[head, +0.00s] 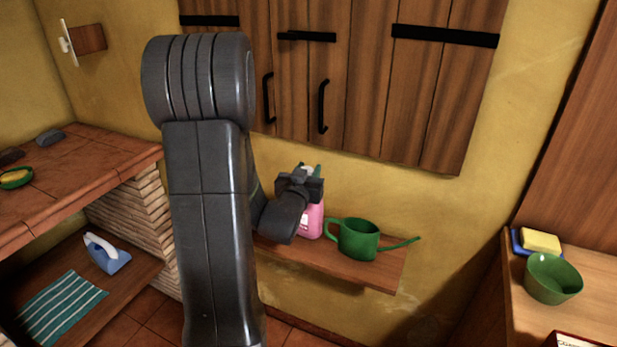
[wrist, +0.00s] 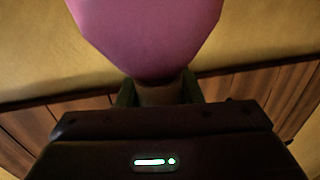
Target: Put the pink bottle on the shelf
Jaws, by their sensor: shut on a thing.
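The pink bottle (head: 313,221) is upright at the wooden shelf (head: 385,273) on the yellow wall, just left of the green watering can. I cannot tell whether its base touches the shelf. My gripper (head: 304,182) is at the bottle's top and hides part of it. In the wrist view the pink body (wrist: 150,35) fills the top middle, and its neck sits between my two fingers (wrist: 158,93), which are shut on it.
A green watering can (head: 359,239) stands on the shelf with its spout to the right. Wooden cupboard doors (head: 365,80) hang above. A counter on the right holds a green bowl (head: 552,279) and a yellow sponge (head: 541,240). A brick counter (head: 75,170) stands left.

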